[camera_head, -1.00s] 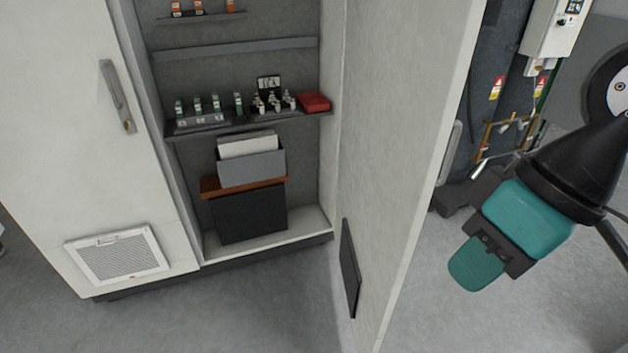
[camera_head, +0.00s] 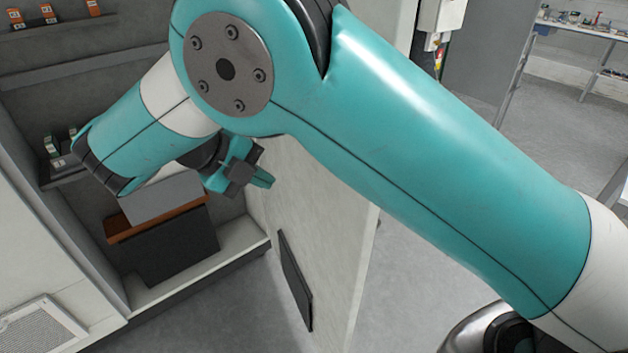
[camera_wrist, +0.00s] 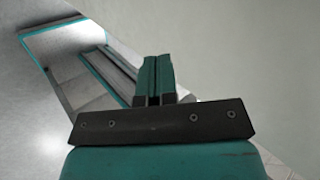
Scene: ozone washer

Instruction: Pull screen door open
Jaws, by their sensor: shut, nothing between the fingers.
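A tall pale door (camera_head: 330,230) stands swung out from the open cabinet in the head view. Its inner face shows, with a dark rectangular panel (camera_head: 295,280) low on it. My arm covers the upper part of the door. My gripper (camera_head: 266,181) is shut and empty, on the cabinet side of the door, with its tips toward the inner face. Whether it touches the door I cannot tell. In the wrist view the two teal fingers (camera_wrist: 155,72) lie together before a pale, plain surface.
The cabinet holds shelves, a grey box (camera_head: 165,198) and a dark box (camera_head: 175,248). A closed door with a white vent (camera_head: 40,330) is at lower left. A bench (camera_head: 590,30) stands far right.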

